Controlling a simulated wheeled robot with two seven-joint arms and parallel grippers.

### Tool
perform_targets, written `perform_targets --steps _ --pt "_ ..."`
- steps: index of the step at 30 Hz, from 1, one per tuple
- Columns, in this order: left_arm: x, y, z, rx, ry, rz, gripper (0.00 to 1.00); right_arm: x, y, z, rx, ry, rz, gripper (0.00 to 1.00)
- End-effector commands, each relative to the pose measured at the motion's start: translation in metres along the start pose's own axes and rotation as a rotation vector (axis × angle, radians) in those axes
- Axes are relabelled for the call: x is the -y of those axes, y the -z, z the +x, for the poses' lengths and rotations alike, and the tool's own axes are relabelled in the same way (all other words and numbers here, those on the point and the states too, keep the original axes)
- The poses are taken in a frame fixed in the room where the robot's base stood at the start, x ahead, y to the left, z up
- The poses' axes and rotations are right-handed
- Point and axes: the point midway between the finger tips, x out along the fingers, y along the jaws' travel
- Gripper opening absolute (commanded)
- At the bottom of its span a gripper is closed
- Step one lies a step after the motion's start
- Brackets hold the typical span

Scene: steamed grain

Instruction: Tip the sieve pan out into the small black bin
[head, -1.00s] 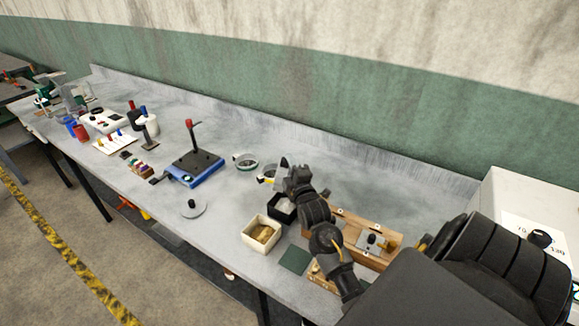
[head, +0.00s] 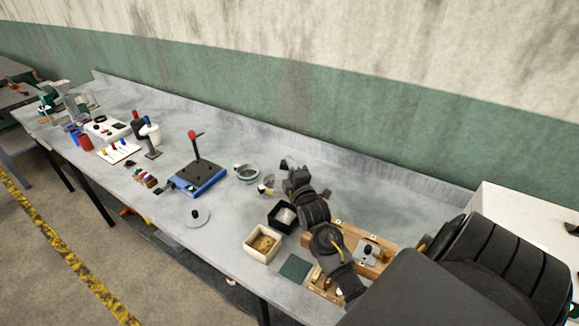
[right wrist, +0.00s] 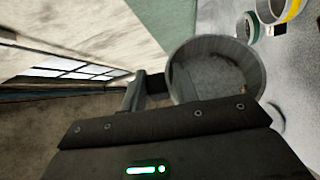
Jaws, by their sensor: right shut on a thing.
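My right gripper (head: 288,164) is above the bench, just behind the small black bin (head: 275,223). In the right wrist view, the round grey sieve pan (right wrist: 176,76) is held at the fingers, its open mouth facing the camera. Its inside looks grey, and I cannot tell how much is in it. In the head view the pan is mostly hidden by my gripper. The small black bin stands open on the bench, with something pale inside. My left gripper is not in view.
A cream bin (head: 262,257) with tan grain stands in front of the black bin. A grey ring (head: 247,174) and a yellow-banded ring (head: 266,188) lie to the left. A wooden block (head: 345,232) is right, under my arm. A blue-based stand (head: 197,178) stands further left.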

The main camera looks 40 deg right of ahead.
Motion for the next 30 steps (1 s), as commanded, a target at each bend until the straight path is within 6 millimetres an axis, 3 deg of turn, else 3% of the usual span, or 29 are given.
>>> perform_targets --steps 1,2,3,9,19,30 --pt "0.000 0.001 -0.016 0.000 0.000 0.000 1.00 -0.011 0.000 0.001 -0.001 0.019 -0.040 0.00" --pt "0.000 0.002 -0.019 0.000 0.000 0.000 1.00 -0.012 0.001 0.001 -0.002 0.035 -0.073 0.00" --pt "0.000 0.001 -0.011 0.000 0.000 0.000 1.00 -0.008 0.001 0.001 -0.003 0.069 -0.143 0.00" --pt "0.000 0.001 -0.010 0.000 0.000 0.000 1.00 -0.011 0.002 0.001 -0.001 0.215 -0.404 0.00" --pt "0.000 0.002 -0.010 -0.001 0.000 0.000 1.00 -0.013 0.002 0.001 0.000 0.278 -0.517 0.00" --pt "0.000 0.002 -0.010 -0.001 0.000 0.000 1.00 -0.020 0.003 0.002 0.001 0.475 -0.874 0.00"
